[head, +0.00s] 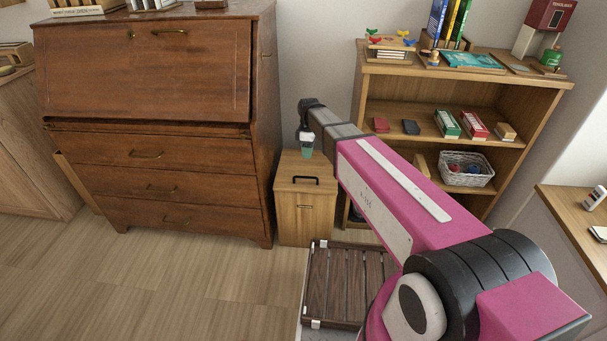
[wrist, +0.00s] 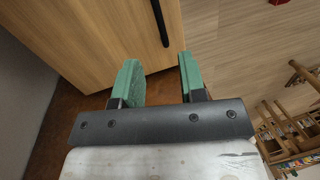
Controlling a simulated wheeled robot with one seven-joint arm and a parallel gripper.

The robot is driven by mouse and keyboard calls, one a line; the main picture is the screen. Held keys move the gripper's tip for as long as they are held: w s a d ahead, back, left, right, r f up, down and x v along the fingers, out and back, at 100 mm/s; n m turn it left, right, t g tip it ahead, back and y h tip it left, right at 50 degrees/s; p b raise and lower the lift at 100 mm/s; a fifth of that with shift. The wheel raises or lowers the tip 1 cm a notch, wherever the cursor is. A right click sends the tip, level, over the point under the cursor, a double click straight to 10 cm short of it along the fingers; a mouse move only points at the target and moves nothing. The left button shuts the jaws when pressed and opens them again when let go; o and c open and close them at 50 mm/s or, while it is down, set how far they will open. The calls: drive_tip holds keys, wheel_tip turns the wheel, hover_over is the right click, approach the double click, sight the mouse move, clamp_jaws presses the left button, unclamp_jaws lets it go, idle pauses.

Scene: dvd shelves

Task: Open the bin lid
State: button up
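The bin (head: 302,217) is a light wooden box between the brown bureau and the shelf. Its wooden lid (head: 291,165) is shut and carries a black bar handle (head: 298,180) near the front edge. My gripper (head: 307,150) is above the back part of the lid, pointing down. In the wrist view, the green fingers of my gripper (wrist: 158,72) are spread apart with nothing between them. The black handle (wrist: 160,24) lies beyond the fingertips, toward the top of that view, apart from them. The wooden lid (wrist: 110,38) fills the upper left there.
A brown bureau (head: 150,110) stands close on the bin's left. A shelf (head: 465,88) with boxes and a wicker basket (head: 467,178) stands on its right. Open wooden floor (head: 150,280) lies in front. A slatted dark wooden piece (head: 335,285) is low in front of the bin.

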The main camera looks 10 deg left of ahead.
drive_tip(key=shift+n, duration=0.4)
drive_tip(key=f, duration=0.3)
drive_tip(key=s+a+f, duration=0.1)
drive_tip(key=f, duration=0.3)
drive_tip(key=s+f, duration=0.1)
drive_tip(key=f, duration=0.2)
drive_tip(key=shift+a+f, duration=0.2)
drive_tip(key=shift+a, duration=0.05)
drive_tip(key=shift+w, duration=0.1)
clamp_jaws()
